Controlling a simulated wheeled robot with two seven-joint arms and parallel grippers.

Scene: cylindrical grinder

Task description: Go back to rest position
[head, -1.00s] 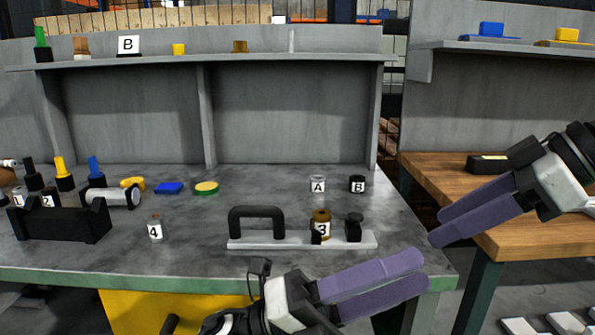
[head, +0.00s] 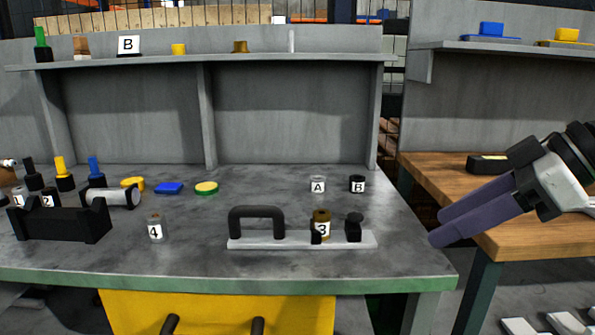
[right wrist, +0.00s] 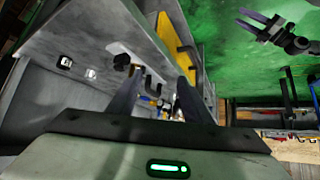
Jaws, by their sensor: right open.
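My right gripper (head: 437,227) hangs in the air at the right of the head view, in front of the gap between the grey workbench (head: 190,270) and the wooden table (head: 540,235). Its two purple fingers point left and down. They are apart and hold nothing, as the right wrist view (right wrist: 158,79) also shows. My left gripper is out of the head view. A gripper that looks like my left one (right wrist: 258,24) shows small at the top right of the right wrist view, its fingers spread and empty.
The bench holds a white plate with a black handle (head: 257,222), a part marked 3 (head: 321,222), a part marked 4 (head: 155,229) and a black holder (head: 60,224). A shelf (head: 260,60) stands behind. The bench's front strip is clear.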

